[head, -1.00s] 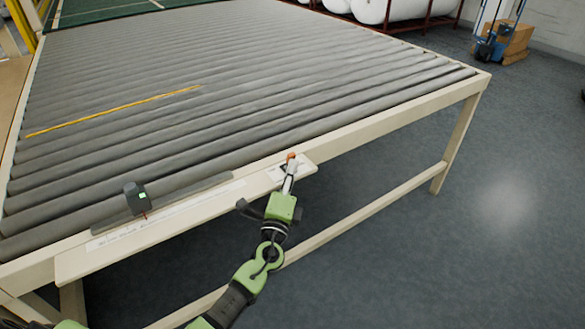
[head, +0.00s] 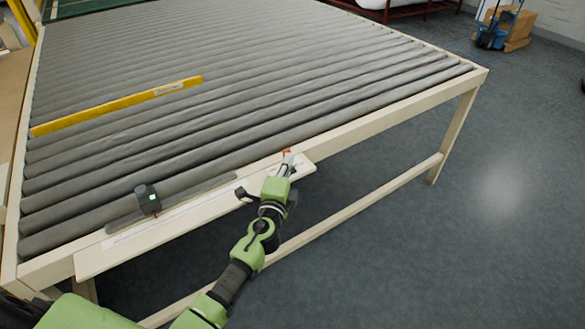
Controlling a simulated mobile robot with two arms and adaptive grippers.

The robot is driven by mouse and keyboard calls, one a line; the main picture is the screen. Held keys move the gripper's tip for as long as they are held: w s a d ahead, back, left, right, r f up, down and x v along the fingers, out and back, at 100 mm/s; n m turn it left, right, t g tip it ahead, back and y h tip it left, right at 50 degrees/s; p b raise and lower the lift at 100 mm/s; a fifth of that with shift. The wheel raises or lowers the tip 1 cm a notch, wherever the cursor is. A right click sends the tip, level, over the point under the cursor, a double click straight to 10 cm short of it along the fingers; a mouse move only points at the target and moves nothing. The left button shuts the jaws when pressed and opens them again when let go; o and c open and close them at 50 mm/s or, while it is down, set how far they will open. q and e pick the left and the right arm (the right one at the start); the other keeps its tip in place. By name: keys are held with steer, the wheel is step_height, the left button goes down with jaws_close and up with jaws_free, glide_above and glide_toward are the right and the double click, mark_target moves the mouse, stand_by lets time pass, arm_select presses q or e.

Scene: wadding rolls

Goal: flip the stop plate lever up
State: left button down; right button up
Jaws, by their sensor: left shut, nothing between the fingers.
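The stop plate lever (head: 287,162) is a short pale metal rod with an orange tip, on the small cream shelf at the table's front edge. Its lower part is hidden behind my left gripper (head: 276,184). My left gripper is shut and empty, right up against the near side of the lever; I cannot tell whether they touch. The yellow stop plate (head: 120,105) stands up between the rollers at the left, with a pale label on it. My right gripper is out of view.
The grey roller table (head: 240,90) fills the left and middle. A dark box with a green light (head: 148,200) sits on its front edge. The floor (head: 440,250) at the right is clear. A blue pallet truck (head: 492,32) and cardboard boxes (head: 518,30) stand far back.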

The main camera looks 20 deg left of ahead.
arm_select(q)
steer(key=shift+w+a+r, duration=0.15)
steer(key=shift+w+a, duration=0.1)
steer(key=shift+a, duration=0.1)
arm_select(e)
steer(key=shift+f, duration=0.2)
arm_select(q)
steer(key=shift+w+a+r, duration=0.1)
steer(key=shift+a, duration=0.05)
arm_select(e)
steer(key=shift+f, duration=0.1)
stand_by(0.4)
